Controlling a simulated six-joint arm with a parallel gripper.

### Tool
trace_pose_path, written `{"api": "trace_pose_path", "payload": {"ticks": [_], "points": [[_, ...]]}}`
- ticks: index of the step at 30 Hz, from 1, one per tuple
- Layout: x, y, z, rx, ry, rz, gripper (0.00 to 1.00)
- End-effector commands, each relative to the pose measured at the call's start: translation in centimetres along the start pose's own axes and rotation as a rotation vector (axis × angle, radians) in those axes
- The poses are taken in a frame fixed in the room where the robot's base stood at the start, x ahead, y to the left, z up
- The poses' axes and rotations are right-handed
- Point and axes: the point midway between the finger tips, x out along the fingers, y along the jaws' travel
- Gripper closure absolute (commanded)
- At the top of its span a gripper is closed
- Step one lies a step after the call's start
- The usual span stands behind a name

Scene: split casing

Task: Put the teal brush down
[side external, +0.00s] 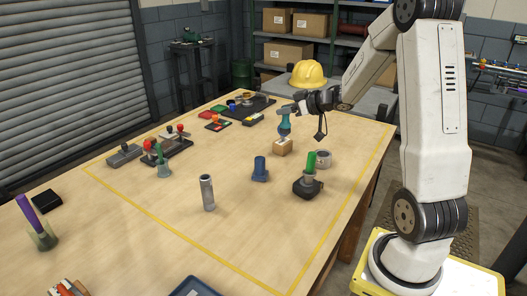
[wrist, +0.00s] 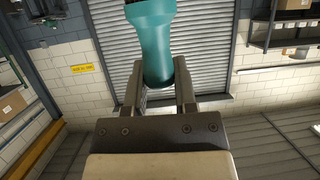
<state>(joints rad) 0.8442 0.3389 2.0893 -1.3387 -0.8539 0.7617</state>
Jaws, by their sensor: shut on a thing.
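The teal brush (side external: 284,125) is in my gripper (side external: 287,111) in the side view, upright over a small wooden block (side external: 283,146). I cannot tell whether its lower end touches the block. In the wrist view the teal brush (wrist: 153,40) stands between the two fingers of my gripper (wrist: 160,80), with dark bristles at the picture's top edge. The wrist view looks toward the shutter wall and does not show the table.
A metal tube (side external: 207,192) stands further left. Bare tabletop lies around the tube. A yellow hard hat (side external: 308,73) is behind.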

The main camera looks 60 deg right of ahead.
Motion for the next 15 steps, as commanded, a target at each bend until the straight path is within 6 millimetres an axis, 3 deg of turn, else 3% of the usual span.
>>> {"api": "trace_pose_path", "payload": {"ticks": [5,15], "points": [[-1.3,3.7,0.6,0.031,0.001,0.076,1.0],[0.5,3.4,4.4,0.032,-0.001,0.069,1.0]]}}
